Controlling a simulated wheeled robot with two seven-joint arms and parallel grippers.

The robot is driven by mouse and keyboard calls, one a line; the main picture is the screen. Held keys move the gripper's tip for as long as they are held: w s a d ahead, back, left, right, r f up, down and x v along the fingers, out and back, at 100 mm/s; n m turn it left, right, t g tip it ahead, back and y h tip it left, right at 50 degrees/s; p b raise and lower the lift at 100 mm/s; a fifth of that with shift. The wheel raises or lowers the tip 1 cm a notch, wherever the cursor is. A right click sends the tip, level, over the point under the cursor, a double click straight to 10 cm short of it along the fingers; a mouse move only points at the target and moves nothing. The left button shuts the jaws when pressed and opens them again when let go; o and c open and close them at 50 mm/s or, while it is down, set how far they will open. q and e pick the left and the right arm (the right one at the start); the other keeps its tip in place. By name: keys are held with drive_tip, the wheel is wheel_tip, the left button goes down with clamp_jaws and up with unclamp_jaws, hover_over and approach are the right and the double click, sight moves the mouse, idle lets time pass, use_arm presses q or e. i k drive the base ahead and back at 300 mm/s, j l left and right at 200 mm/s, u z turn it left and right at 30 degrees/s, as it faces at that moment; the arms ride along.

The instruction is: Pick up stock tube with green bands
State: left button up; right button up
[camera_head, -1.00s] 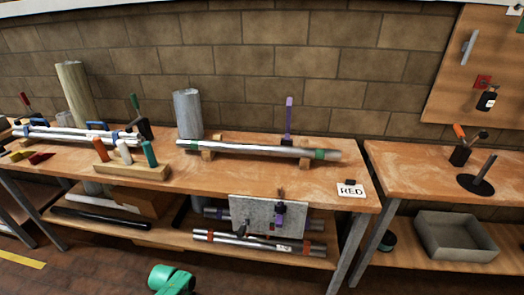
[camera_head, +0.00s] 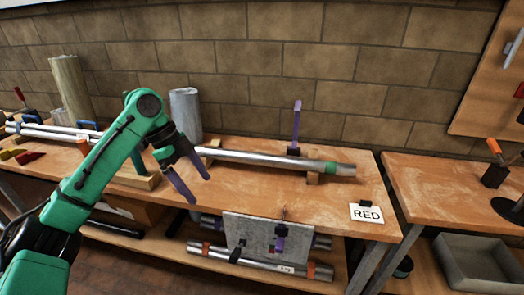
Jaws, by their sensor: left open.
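The stock tube with green bands (camera_head: 250,157) is a long silver tube lying across wooden supports on the bench. Its right green band (camera_head: 329,167) shows near the right end. Its left end and left band are hidden behind my left gripper (camera_head: 200,190). My left gripper has dark purple fingers, is open and empty, and points down to the right in front of the tube's left end. My right gripper is not in view.
A purple upright handle (camera_head: 296,127) stands behind the tube. A grey cylinder (camera_head: 186,110) stands behind my gripper. A RED card (camera_head: 366,214) lies at the bench's right end. Red-banded tubes (camera_head: 262,261) and a grey plate (camera_head: 252,238) are on the lower shelf.

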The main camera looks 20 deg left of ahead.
sight(321, 166)
drive_tip(key=i, duration=1.1)
